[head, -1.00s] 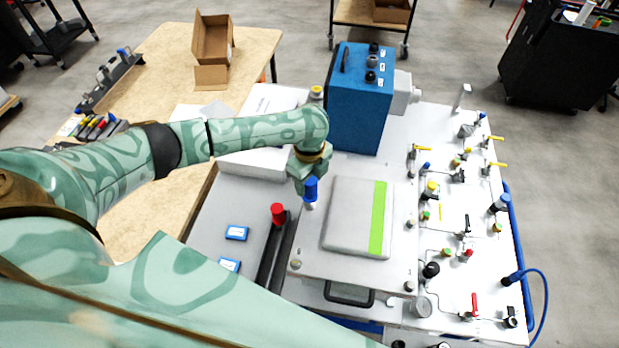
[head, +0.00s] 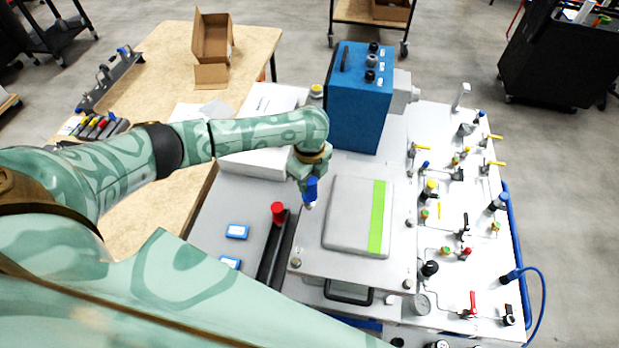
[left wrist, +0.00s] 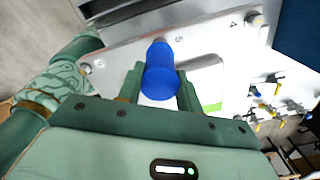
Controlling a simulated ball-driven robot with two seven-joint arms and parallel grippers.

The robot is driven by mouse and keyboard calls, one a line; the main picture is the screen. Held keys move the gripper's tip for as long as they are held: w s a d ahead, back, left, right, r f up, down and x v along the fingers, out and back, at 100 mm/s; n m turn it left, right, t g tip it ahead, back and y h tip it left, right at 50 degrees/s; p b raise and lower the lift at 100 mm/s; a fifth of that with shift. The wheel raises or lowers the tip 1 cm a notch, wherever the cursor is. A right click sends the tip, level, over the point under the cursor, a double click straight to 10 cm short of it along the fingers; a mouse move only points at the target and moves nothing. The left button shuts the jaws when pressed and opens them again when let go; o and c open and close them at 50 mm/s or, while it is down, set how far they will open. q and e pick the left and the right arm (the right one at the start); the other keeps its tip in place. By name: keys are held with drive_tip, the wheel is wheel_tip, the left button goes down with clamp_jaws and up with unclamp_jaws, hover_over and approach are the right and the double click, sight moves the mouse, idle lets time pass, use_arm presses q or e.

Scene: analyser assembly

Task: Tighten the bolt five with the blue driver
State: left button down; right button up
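My left gripper (head: 309,182) is closed around the handle of the blue driver (head: 311,189) above the left edge of the metal plate (head: 308,240). In the left wrist view the blue driver (left wrist: 160,80) lies between the two fingers of the left gripper (left wrist: 160,88). Its far end is at the spot beside the printed 5 on the plate (left wrist: 118,58). Bolt five itself is hidden by the driver, and I cannot tell whether the tip touches it. My right gripper is not in view.
A grey cover with a green stripe (head: 378,220) lies on the plate beside the driver. A red-handled driver (head: 277,211) stands at a dark rack to the left. The blue box (head: 358,105) stands behind. Valves and tubing fill the right side.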

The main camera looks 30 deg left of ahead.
use_arm(q)
drive_tip(key=shift+w+r+p, duration=0.15)
drive_tip(key=shift+r+p, duration=0.55)
drive_tip(key=shift+p, duration=0.2)
drive_tip(key=shift+s+r+p, duration=0.2)
drive_tip(key=shift+r+p, duration=0.3)
drive_tip(key=shift+w+r, duration=0.15)
drive_tip(key=shift+r, duration=1.6)
